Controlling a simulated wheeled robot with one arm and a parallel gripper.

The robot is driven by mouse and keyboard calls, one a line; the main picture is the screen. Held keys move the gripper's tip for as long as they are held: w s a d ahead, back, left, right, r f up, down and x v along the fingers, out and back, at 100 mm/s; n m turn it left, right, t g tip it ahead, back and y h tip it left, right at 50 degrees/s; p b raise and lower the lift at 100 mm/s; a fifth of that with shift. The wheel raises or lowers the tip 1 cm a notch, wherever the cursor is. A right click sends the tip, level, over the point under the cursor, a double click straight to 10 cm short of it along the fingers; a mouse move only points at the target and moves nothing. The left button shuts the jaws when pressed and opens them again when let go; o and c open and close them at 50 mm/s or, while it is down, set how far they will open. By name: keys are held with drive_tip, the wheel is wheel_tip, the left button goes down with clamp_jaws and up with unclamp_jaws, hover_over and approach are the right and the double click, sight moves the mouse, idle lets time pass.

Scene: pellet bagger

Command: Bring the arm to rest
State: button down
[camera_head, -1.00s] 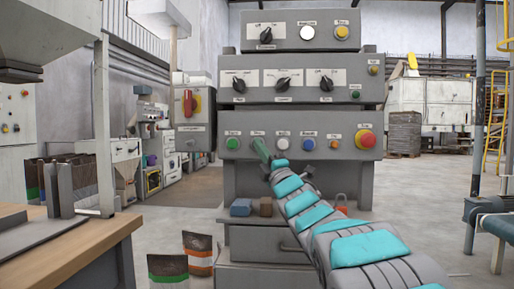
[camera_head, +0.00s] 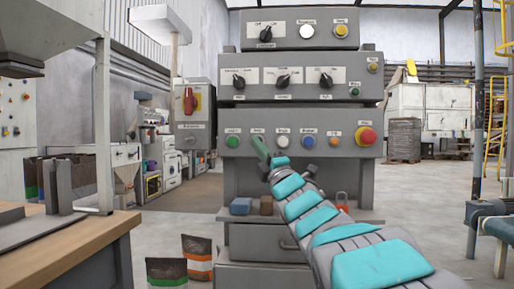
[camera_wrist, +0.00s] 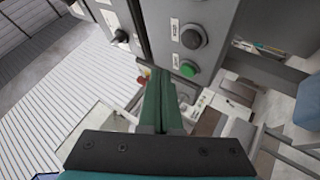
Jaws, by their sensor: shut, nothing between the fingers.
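My gripper (camera_head: 261,145) is in front of the lower panel of the control console (camera_head: 345,147), between a green button (camera_head: 232,142) and a white button (camera_head: 283,142). Its green fingers cover part of the panel there. In the wrist view the fingers (camera_wrist: 161,85) lie together, shut and empty. A green button (camera_wrist: 187,69) and a dark knob (camera_wrist: 192,38) show just right of and above the fingertips. I cannot tell the gap between fingertips and panel. My arm reaches up from the lower right.
A red emergency button (camera_head: 366,136) sits at the lower panel's right end. A blue block (camera_head: 241,206), a brown block (camera_head: 266,205) and a red padlock (camera_head: 342,201) are on the ledge below. A wooden bench (camera_head: 75,245) stands left. Floor right of the console is open.

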drive_tip(key=shift+s, duration=0.85)
